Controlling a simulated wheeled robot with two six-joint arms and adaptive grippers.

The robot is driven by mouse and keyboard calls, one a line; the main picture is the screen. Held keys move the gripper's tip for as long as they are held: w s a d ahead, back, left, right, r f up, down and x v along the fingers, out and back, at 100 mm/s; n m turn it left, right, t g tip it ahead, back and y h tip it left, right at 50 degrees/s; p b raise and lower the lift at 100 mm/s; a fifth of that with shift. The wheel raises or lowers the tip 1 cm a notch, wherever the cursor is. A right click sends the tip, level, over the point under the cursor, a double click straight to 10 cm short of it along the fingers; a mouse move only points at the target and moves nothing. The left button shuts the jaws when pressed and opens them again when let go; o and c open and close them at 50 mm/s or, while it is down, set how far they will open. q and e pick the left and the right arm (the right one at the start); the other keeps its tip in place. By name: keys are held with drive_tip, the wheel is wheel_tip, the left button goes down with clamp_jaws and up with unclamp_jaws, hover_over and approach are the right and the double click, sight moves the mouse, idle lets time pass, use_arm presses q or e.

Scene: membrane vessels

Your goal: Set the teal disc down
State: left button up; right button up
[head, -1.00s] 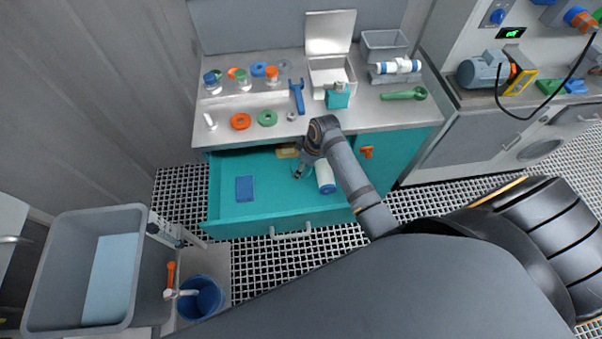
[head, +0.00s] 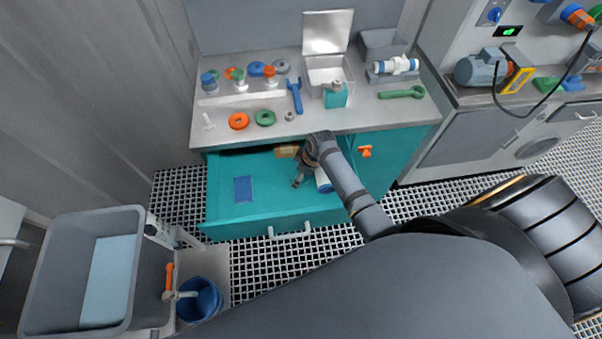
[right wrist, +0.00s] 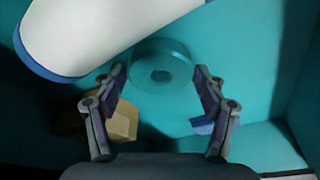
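In the head view my right gripper (head: 297,184) points down inside the open teal drawer (head: 270,205); the disc cannot be made out there. My left gripper is not in view.
A white cylinder with blue ends (right wrist: 95,25) lies in the drawer close to the gripper. A tan block (head: 287,152) is at the drawer's back and a blue pad (head: 243,189) at its left. The drawer floor between pad and gripper is clear.

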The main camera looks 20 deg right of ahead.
sight(309, 182)
drive_tip(key=shift+o, duration=1)
drive_tip(key=v, duration=1.2)
drive_tip(key=shift+p, duration=0.4)
drive_tip(key=shift+r, duration=0.15)
